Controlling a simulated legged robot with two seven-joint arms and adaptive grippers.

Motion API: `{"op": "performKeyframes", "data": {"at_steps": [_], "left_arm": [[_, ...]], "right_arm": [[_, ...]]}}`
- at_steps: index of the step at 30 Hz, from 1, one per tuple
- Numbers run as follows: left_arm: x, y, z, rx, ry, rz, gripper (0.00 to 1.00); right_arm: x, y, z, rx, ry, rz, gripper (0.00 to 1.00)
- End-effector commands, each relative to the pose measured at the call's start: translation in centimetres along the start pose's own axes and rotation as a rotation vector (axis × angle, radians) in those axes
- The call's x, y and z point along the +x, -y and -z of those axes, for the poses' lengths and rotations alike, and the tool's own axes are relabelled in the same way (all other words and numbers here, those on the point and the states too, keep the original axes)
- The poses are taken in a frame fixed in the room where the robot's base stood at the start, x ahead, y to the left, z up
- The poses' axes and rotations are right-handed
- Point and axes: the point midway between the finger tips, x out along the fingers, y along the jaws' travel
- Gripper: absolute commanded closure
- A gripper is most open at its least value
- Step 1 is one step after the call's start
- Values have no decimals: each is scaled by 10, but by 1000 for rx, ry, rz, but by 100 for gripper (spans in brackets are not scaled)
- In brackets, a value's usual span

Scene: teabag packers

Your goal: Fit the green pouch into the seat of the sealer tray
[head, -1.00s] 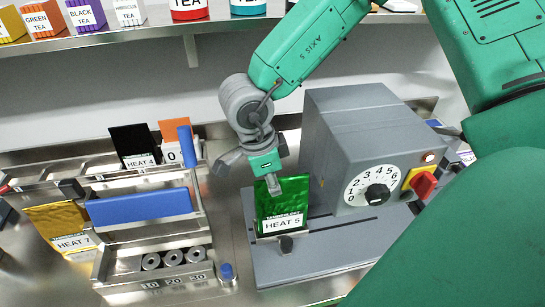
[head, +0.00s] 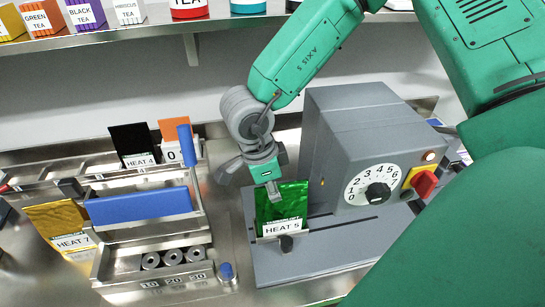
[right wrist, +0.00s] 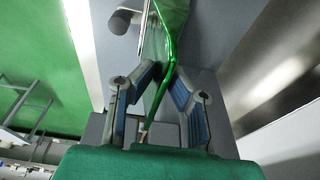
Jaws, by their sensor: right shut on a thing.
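The green pouch (head: 290,205) stands roughly upright over the grey sealer tray (head: 330,245), with a white HEAT 5 label near its lower end. My right gripper (head: 272,188) is shut on the pouch's upper part. In the right wrist view the pouch (right wrist: 165,45) shows edge-on between the blue-padded fingers (right wrist: 164,92). A dark knob (head: 286,243) on the tray is just in front of the label. The pouch's bottom edge and the seat are hard to make out, so I cannot tell how deep it sits. My left gripper is not in view.
The grey sealer body (head: 350,120) with its dial (head: 372,185) and red switch (head: 424,183) stands close on the right. On the left are a metal rack with a blue bar (head: 140,206), a gold HEAT 7 pouch (head: 62,225) and a black HEAT 4 pouch (head: 130,140).

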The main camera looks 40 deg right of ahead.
Motion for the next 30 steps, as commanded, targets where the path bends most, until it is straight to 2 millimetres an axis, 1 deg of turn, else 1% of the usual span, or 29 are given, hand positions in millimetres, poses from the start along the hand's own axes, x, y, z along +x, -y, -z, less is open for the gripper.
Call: {"op": "performKeyframes", "data": {"at_steps": [7,8,9,10,19,22,26,30], "left_arm": [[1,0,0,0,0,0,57],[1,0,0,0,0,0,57],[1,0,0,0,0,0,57],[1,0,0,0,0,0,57],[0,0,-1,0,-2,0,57],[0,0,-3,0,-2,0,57],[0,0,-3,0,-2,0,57],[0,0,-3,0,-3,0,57]], "right_arm": [[7,0,-1,0,-1,-1,100],[6,0,-1,0,-1,-1,81],[6,0,-1,0,-1,0,67],[6,0,-1,0,-1,0,64],[5,0,-1,0,0,0,64],[-2,1,-2,1,1,3,64],[-22,1,-2,1,3,4,64],[-53,2,-2,1,2,4,64]]}}
